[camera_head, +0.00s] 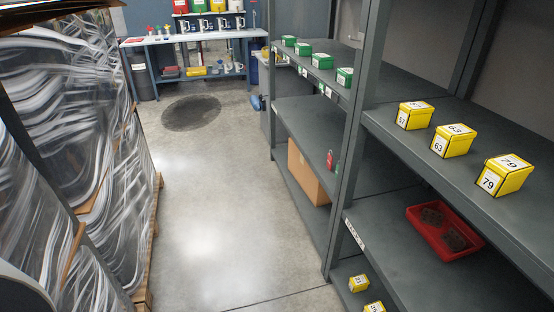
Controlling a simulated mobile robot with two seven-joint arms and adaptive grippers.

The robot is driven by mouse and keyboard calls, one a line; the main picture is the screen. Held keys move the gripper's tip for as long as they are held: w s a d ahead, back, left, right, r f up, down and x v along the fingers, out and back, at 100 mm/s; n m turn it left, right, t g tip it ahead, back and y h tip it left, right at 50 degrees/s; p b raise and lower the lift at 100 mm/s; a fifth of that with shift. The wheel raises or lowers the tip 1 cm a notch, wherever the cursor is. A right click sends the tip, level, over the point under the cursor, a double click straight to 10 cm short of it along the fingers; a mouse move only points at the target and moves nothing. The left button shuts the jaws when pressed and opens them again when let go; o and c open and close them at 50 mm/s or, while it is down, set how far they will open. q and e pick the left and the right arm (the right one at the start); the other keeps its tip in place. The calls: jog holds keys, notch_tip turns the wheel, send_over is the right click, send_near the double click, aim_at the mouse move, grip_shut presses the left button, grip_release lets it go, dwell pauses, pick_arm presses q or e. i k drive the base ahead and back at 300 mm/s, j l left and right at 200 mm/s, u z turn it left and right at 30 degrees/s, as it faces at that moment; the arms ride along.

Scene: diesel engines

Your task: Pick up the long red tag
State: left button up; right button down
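A small upright red item (331,160), which looks like a long red tag, shows by the edge of the middle shelf of the far grey rack, near the rack post. A green strip lies just to its right, close to the post. Whether it hangs or stands there, and what holds it, is too small to tell. Neither of my grippers is in view.
Grey shelf racks (392,222) line the right, with yellow numbered boxes (453,141), green boxes (322,61), a red tray (463,249) and a cardboard box (305,172). Wrapped pallets (75,140) stand left.

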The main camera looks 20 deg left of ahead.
aim_at(330, 159)
jog(key=u, duration=0.2)
jog(key=i+j+z, duration=0.15)
jog(key=z, duration=1.1)
jog(key=j+z, duration=0.35)
jog(key=i+j+z, duration=0.1)
jog(key=j+z, duration=0.25)
jog(key=j, duration=0.25)
jog(key=j+z, duration=0.2)
jog(key=j, duration=0.25)
jog(key=k+j+z, duration=0.2)
jog(key=j, duration=0.75)
jog(key=k+j+z, duration=0.15)
jog(key=j, duration=0.3)
jog(key=k+j, duration=0.1)
jog(key=j, duration=0.5)
jog(key=k+j+u, duration=0.1)
jog(key=j, duration=0.5)
jog(key=k+j, duration=0.1)
jog(key=j, duration=0.5)
